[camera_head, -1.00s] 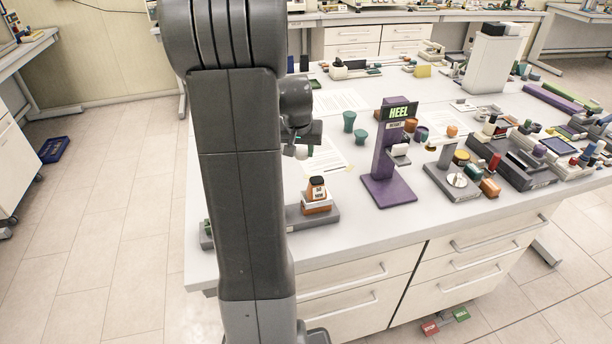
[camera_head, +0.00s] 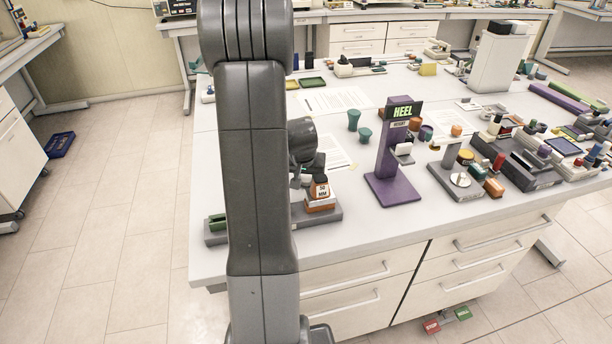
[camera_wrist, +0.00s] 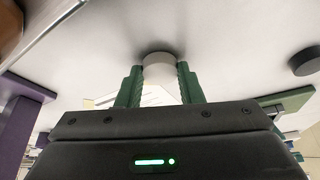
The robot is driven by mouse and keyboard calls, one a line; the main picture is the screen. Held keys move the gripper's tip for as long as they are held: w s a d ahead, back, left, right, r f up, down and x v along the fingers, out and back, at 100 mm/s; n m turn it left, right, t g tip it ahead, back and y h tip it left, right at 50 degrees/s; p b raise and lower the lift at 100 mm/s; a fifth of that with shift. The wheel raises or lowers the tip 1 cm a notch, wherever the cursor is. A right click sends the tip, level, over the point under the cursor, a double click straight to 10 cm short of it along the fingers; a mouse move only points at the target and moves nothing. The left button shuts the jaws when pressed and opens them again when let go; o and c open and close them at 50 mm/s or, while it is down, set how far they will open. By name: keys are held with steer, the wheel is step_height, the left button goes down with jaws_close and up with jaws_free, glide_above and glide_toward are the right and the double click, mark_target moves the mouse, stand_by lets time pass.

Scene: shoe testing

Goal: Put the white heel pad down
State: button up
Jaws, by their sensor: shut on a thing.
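The white heel pad (camera_wrist: 158,70) is a short white cylinder in the wrist view. My gripper (camera_wrist: 159,84) has green fingers shut on its two sides. The pad is close to the white table top (camera_wrist: 225,50), with a dark shadow beside it; I cannot tell whether it touches. In the head view my own arm hides the fingertips and the pad. The purple heel stand (camera_head: 392,165) with its green HEEL sign is to the right of my arm there. It also shows at the left of the wrist view (camera_wrist: 17,125).
Two teal pieces (camera_head: 364,135) stand behind. A paper sheet (camera_head: 334,98) lies farther back.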

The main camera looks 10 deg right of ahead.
steer(key=shift+f, duration=0.15)
steer(key=o, duration=1)
